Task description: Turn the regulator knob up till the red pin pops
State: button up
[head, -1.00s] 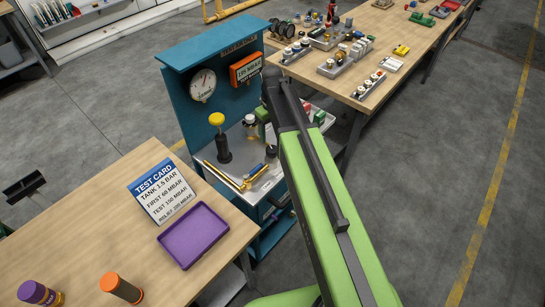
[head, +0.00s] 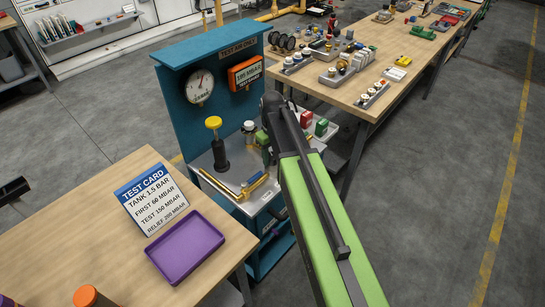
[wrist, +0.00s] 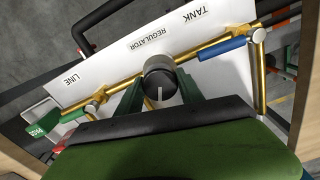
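The regulator knob (wrist: 160,82), dark with a white pointer line, sits under the REGULATOR label in the wrist view. Its line points towards my gripper's body. My gripper (wrist: 162,84) has one green finger on each side of the knob, seemingly touching it. In the head view my arm hides the knob and fingers. The round gauge (head: 200,87) and the orange readout (head: 245,73) are on the blue panel (head: 178,105). The readout's digits are too small to read surely. I cannot make out the red pin.
Brass pipe (wrist: 205,53) with a blue-handled valve (wrist: 224,49) runs beside the knob. A yellow-topped black post (head: 219,150) stands on the bench. A test card (head: 152,199) and purple tray (head: 186,247) are on the near table. A parts table (head: 345,98) stands behind.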

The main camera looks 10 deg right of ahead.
aim_at(272, 156)
jog(key=c, duration=0.8)
jog(key=shift+m, duration=1.3)
jog(key=o, duration=1.4)
jog(key=shift+r, duration=0.1)
notch_tip(272, 156, up, 17)
jog(key=p, duration=1.7)
jog(key=shift+r, duration=0.1)
